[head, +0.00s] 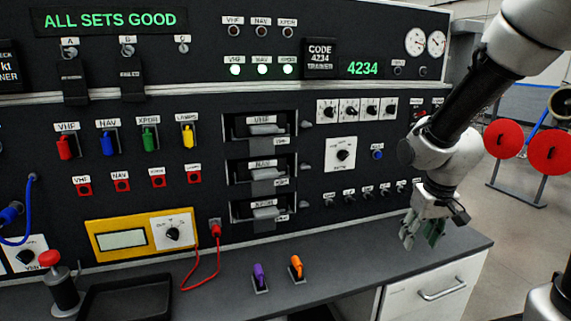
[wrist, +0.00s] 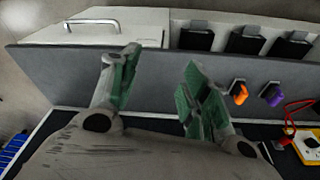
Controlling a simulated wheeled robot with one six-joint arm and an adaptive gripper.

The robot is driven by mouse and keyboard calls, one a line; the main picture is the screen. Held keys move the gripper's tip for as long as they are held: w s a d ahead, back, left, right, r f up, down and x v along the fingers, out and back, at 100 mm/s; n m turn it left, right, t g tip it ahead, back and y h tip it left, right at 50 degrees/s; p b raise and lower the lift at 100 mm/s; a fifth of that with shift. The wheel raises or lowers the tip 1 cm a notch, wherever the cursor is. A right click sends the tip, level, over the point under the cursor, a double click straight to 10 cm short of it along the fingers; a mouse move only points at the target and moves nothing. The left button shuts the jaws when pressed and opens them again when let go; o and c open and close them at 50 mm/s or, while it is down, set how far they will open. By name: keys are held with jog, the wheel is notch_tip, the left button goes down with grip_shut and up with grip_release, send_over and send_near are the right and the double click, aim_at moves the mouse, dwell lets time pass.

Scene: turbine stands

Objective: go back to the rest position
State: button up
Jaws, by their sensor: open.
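My gripper (head: 423,231) hangs at the right of the panel in the head view, over the right end of the bench. In the wrist view my gripper (wrist: 158,88) shows two fingers with green pads spread apart and nothing between them. The panel's display (head: 110,20) reads "ALL SETS GOOD".
The bench top (head: 345,262) has a purple-handled switch (head: 259,276) and an orange-handled switch (head: 297,267). A black tray (head: 125,300) and a red-topped plunger (head: 62,285) are at left. A drawer (head: 435,290) is below my gripper. Red discs (head: 503,139) stand behind at right.

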jog(key=s+d+r+t, duration=0.2)
jog(key=s+d+r, duration=0.2)
jog(key=s+r, duration=1)
jog(key=shift+s+r+m, duration=0.15)
jog(key=shift+s+m, duration=0.15)
jog(key=shift+s, duration=0.7)
dwell(0.4)
